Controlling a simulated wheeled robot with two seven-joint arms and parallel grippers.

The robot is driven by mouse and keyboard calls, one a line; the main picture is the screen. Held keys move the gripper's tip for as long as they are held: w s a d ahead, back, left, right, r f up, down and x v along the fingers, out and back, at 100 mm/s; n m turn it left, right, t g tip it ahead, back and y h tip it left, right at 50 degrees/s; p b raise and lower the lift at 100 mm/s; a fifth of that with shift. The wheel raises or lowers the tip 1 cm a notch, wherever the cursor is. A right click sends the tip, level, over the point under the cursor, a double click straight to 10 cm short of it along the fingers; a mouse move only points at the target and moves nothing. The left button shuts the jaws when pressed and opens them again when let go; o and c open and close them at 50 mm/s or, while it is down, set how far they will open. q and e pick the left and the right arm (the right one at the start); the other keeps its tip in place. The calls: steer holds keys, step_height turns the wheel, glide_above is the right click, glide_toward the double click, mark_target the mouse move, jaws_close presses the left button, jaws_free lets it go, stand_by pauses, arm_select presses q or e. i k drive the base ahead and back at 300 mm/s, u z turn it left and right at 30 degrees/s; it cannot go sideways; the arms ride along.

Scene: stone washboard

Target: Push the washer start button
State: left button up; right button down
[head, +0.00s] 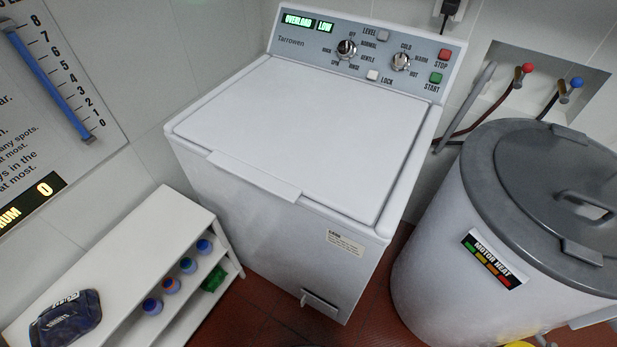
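A white top-loading washer (290,225) stands in the middle of the head view with its lid (310,120) closed. Its grey control panel (325,49) at the back carries two dials and several buttons. The green start button (436,78) is at the panel's right end, above the word START. The red stop button (445,55) is just above it. A pale lock button (373,75) sits left of the start button. Green displays at the panel's left read OVERLOAD and LOW. Neither of my grippers shows in the head view.
A large grey-lidded drum (440,235) stands close on the washer's right, with a MOTOR HEAT label. Red and blue taps (528,68) are on the wall behind.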

mark_target(436, 78)
steer(key=z, duration=1.8)
steer(key=i, duration=0.45)
steer(key=u, duration=2.05)
